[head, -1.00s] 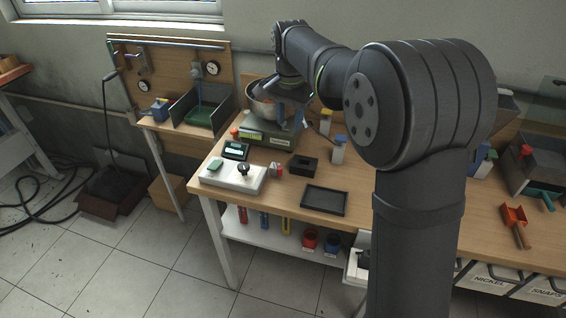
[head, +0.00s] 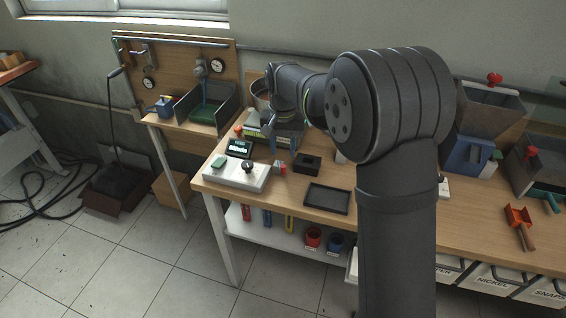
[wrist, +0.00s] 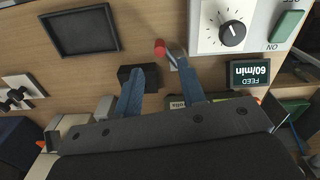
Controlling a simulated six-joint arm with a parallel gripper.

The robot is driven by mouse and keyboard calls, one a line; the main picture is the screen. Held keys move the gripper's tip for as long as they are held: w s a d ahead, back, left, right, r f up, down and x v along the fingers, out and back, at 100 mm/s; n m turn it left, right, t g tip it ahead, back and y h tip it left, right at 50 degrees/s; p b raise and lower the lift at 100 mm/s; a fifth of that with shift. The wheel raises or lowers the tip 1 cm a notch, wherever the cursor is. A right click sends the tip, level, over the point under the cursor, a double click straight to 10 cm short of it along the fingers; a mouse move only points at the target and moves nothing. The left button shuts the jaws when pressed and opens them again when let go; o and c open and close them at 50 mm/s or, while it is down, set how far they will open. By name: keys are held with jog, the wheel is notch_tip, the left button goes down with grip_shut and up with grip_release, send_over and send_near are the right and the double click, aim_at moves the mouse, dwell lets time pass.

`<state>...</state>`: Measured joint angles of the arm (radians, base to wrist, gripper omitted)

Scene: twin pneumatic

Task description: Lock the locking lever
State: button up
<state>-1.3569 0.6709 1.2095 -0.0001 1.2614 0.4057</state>
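A small metal lever with a red knob (wrist: 160,48) sticks out from the side of the white control box (wrist: 207,42) in the wrist view. It also shows as a red-and-grey piece (head: 280,168) at the box's right side in the head view. I cannot tell whether this is the locking lever or how it is set. My gripper (wrist: 152,72) has two blue fingers spread apart with nothing between them; the red knob lies just beyond the fingertips, apart from them. In the head view my gripper (head: 286,146) hangs over the bench behind the control box.
A black block (head: 307,163) and a black tray (head: 327,198) lie right of the control box. A feed display (head: 239,149) stands behind it. Hoppers with red knobs (head: 494,79) stand at the right. The bench front has free room.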

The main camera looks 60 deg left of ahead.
aim_at(283, 166)
notch_tip(283, 166, down, 6)
jog(key=shift+f, duration=0.1)
jog(key=shift+c, duration=0.5)
grip_shut()
